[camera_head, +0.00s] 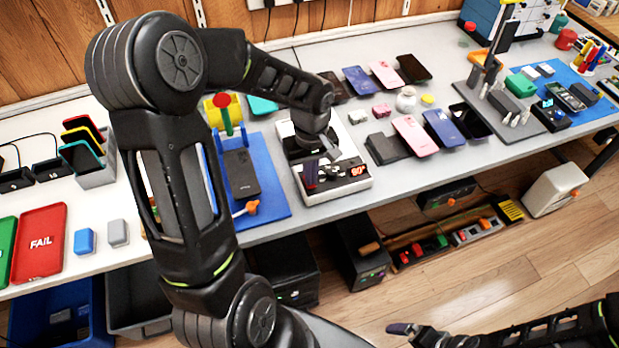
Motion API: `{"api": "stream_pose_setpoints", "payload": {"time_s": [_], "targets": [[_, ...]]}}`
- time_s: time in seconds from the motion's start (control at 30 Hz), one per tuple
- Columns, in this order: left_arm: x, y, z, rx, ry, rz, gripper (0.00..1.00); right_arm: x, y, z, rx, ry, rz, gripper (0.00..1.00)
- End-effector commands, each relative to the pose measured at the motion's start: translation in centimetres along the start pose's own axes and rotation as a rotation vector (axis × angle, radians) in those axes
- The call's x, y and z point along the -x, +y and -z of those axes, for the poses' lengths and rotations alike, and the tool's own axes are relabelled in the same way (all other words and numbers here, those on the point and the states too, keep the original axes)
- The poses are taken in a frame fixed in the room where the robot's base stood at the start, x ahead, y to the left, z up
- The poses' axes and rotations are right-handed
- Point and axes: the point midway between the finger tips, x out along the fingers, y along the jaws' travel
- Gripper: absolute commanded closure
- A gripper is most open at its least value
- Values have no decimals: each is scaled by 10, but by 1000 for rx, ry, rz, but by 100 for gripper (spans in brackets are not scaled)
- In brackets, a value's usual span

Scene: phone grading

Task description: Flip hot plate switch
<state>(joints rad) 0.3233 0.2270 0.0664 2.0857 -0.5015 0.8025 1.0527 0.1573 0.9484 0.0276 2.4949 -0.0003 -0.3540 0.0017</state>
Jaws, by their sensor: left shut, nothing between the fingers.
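The hot plate (350,187) is a white and black box on the grey bench top, with a lit red display on its front. My left arm arches in from the left, and its gripper (329,155) points down over the hot plate's top and front. It is shut and looks empty. The gripper and wrist cover part of the plate. The switch is too small or too hidden to make out, and I cannot tell if the fingers touch the panel. My right gripper (402,329) is low at the bottom right, away from the bench; its jaws are unclear.
A blue mat (270,212) with a dark phone (241,173) lies left of the hot plate. A dark block (387,149) and several phones lie close on its right. A red FAIL tray (40,241) is at far left. Bins and boxes stand below the bench.

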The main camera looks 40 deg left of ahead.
Motion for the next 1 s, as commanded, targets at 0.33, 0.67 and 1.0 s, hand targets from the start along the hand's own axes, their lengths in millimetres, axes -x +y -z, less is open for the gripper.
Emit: {"api": "stream_pose_setpoints", "payload": {"time_s": [0.33,0.67,1.0], "targets": [[35,0,0,0,1,-2,100,22,-8,0,0,0,0,0],[60,0,0,0,1,-1,100,37,-14,0,0,0,0,0],[62,0,0,0,1,-1,100,37,-14,0,0,0,0,0]]}}
